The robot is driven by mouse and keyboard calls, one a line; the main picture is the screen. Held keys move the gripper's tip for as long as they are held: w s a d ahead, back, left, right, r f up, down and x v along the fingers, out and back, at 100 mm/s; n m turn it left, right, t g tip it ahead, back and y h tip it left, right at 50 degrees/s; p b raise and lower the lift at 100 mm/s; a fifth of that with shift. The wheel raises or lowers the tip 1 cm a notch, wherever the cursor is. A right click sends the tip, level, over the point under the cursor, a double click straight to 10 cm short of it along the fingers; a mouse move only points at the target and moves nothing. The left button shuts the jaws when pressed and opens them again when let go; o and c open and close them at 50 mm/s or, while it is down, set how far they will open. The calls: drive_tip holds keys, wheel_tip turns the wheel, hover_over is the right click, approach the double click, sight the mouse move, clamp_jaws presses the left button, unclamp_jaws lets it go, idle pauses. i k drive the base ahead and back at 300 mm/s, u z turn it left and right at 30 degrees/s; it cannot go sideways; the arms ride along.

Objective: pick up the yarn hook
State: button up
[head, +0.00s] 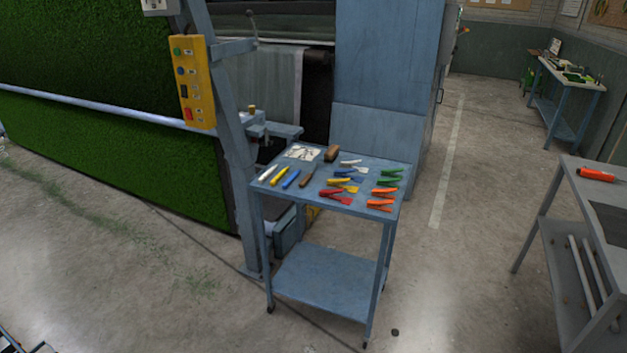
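A blue-grey wheeled cart (330,280) stands in the middle of the head view, with small hand tools on its top. At the left of the top lie a white-handled tool (267,172), a yellow-handled tool (281,175), a blue-handled tool (291,179) and a brown-handled tool (307,177), side by side. Hook ends are too small to make out, so I cannot tell which one is the yarn hook. My gripper is not in view.
Flat-ended coloured tools (343,184), green clips (389,177), orange clips (381,200), a brown block (332,153) and a white patterned sheet (303,153) share the cart top. A turf machine (230,160) stands behind left, a workbench (570,200) right. Floor between is mostly clear.

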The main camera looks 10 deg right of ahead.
sight(308, 178)
drive_tip(key=u, duration=0.1)
drive_tip(key=i, duration=0.95)
drive_tip(key=z, duration=0.9)
drive_tip(key=k, duration=0.15)
drive_tip(key=u, duration=3.05)
